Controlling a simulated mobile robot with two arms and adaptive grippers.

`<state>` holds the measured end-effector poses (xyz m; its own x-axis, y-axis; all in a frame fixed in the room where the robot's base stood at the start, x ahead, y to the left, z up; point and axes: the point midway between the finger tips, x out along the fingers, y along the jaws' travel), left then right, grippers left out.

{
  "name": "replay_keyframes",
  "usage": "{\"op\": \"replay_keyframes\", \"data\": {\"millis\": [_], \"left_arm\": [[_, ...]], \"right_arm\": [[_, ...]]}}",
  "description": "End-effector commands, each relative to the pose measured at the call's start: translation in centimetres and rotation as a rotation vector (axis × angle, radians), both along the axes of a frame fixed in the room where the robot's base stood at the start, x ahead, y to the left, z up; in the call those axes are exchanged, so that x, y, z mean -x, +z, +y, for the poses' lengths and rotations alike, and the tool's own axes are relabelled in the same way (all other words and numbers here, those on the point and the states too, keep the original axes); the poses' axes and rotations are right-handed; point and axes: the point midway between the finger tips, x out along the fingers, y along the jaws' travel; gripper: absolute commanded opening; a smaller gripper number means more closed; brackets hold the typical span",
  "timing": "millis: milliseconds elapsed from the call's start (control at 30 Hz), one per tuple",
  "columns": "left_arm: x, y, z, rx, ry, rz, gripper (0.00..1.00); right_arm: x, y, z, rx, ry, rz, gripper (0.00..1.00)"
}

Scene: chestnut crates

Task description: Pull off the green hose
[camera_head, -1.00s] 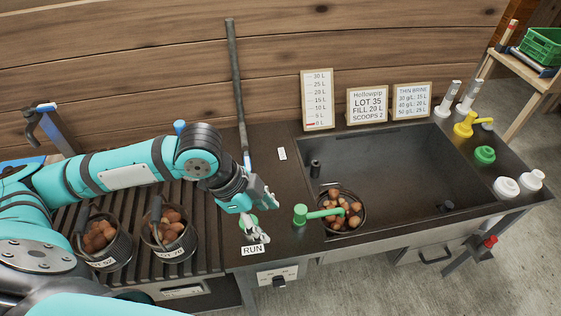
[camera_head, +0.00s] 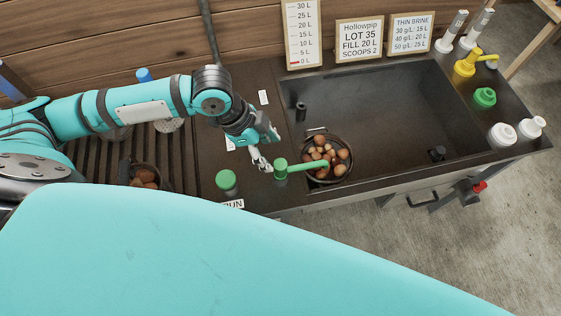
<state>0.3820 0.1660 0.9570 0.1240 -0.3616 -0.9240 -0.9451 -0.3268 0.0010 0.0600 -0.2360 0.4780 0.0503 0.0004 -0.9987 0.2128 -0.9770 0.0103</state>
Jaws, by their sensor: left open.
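The green hose (camera_head: 302,166) has a thick upright end at the left edge of the sink (camera_head: 395,122) and a thin arm reaching right over a round basket of chestnuts (camera_head: 347,172). My left gripper (camera_head: 268,150) is open and empty. It is just left of and behind the hose's thick end, its lower finger close to it; I cannot tell whether they touch. My right gripper is not in view.
A green button (camera_head: 226,180) with a partly hidden RUN label stands left of the hose. A yellow fitting (camera_head: 466,65), a green fitting (camera_head: 485,97) and white fittings (camera_head: 502,134) line the right counter. Signs (camera_head: 359,40) stand behind the sink. My teal arm link covers the foreground.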

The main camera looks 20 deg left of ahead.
Motion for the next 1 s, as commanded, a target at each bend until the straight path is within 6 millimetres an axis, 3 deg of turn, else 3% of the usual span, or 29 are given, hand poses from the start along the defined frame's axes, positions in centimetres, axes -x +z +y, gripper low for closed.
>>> {"op": "replay_keyframes", "data": {"millis": [133, 267, 533, 867, 1000], "left_arm": [[-0.2, -2.8, -1.2, 0.002, -0.001, 0.005, 0.60], [-0.6, -5.0, -2.0, 0.000, -0.002, 0.004, 0.60], [-1.0, -7.7, -3.0, -0.001, 0.000, 0.001, 0.60], [-1.0, -8.1, -3.2, -0.001, -0.001, 0.000, 0.60], [-1.0, -8.1, -3.2, -0.001, -0.001, 0.000, 0.46]], "right_arm": [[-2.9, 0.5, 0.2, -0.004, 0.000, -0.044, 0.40], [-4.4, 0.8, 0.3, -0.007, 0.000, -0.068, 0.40], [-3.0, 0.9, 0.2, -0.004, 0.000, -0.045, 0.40], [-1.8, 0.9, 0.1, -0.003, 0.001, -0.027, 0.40], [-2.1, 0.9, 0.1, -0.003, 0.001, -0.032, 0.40]]}}
